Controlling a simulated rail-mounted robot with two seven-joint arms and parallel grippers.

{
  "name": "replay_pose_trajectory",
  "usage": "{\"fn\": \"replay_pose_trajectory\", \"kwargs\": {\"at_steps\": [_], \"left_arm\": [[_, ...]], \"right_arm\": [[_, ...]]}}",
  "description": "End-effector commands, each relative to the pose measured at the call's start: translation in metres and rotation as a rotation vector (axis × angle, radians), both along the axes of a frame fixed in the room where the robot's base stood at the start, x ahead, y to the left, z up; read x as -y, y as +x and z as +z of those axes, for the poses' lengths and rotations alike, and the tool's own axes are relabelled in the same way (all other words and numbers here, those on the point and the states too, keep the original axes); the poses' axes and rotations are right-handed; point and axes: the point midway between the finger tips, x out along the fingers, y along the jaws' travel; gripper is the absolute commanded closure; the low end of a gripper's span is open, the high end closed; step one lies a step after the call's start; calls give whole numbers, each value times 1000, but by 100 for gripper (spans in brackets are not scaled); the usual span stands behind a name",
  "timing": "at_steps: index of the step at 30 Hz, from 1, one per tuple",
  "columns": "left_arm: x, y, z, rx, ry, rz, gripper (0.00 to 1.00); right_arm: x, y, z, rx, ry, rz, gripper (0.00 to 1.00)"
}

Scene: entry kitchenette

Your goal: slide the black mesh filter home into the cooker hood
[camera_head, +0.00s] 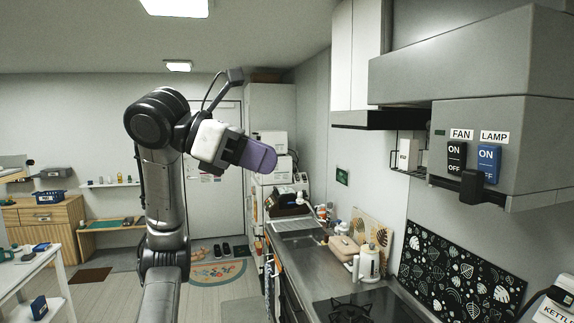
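The grey cooker hood (502,140) hangs at the upper right, with FAN and LAMP switches on its front face. A small black block (472,187) sticks out at its lower front edge; I cannot tell whether it belongs to the filter. A flat black slab (372,119) shows left of the hood, below the white cabinet; no mesh can be made out on it. My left gripper (262,156), with purple fingers, is raised in mid-air left of the hood, apart from it. Its fingers overlap side-on, so their opening is hidden. My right gripper is not in view.
Below the hood runs a counter (318,258) with a hob (355,308), a white bottle (368,262) and a pink box (344,247). A kettle (556,300) stands at the lower right. A small wall rack (407,155) hangs left of the hood.

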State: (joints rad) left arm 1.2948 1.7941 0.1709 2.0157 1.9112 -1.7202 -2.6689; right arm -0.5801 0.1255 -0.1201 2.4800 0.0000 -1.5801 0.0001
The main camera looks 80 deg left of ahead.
Motion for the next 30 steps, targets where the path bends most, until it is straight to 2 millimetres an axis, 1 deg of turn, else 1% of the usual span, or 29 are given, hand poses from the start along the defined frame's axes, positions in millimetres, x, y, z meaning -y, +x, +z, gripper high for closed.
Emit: {"fn": "replay_pose_trajectory", "kwargs": {"at_steps": [3,11,19,21,23,26,29,30], "left_arm": [[0,-5,2,0,1,1,73],[0,-7,3,0,1,0,73],[0,-6,3,-2,1,0,99],[0,-3,2,-13,1,0,100],[1,5,-1,-30,-3,-14,100],[4,28,-9,-61,-22,-73,100],[10,58,-22,-96,-53,-159,100],[13,71,-28,-111,-69,-200,100]], "right_arm": [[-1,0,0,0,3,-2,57],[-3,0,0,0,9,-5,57],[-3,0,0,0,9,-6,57],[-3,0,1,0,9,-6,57],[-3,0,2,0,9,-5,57],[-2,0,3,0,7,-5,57],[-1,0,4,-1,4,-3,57],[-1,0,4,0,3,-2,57]]}}
